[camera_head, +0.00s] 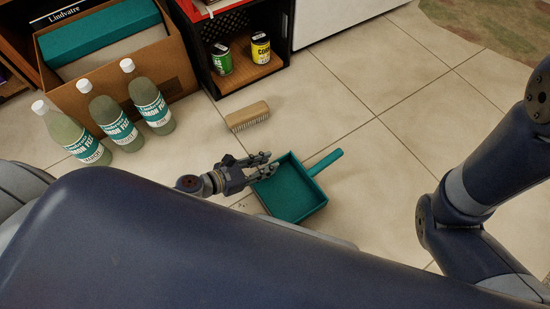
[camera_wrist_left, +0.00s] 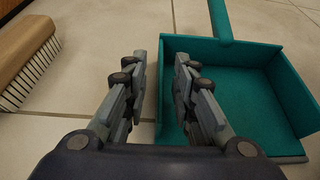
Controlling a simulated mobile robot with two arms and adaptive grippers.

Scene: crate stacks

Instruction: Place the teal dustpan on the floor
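The teal dustpan (camera_head: 288,192) appears to lie flat on the tiled floor, its handle pointing up and right. It also shows in the left wrist view (camera_wrist_left: 255,95), filling the right half. My left gripper (camera_head: 270,164) is at the pan's left rim. In the wrist view its two fingers (camera_wrist_left: 160,75) are apart, with the pan's left side wall between them. I see a gap, so the fingers do not appear to press on the wall. My right arm shows at the right of the head view, but its gripper is out of view.
A wooden scrubbing brush (camera_head: 247,116) lies on the floor just above the dustpan. Several bottles (camera_head: 115,122) stand at the left by a cardboard box (camera_head: 176,78). A black crate (camera_head: 208,76) holding cans stands at the top. The floor right of the dustpan is clear.

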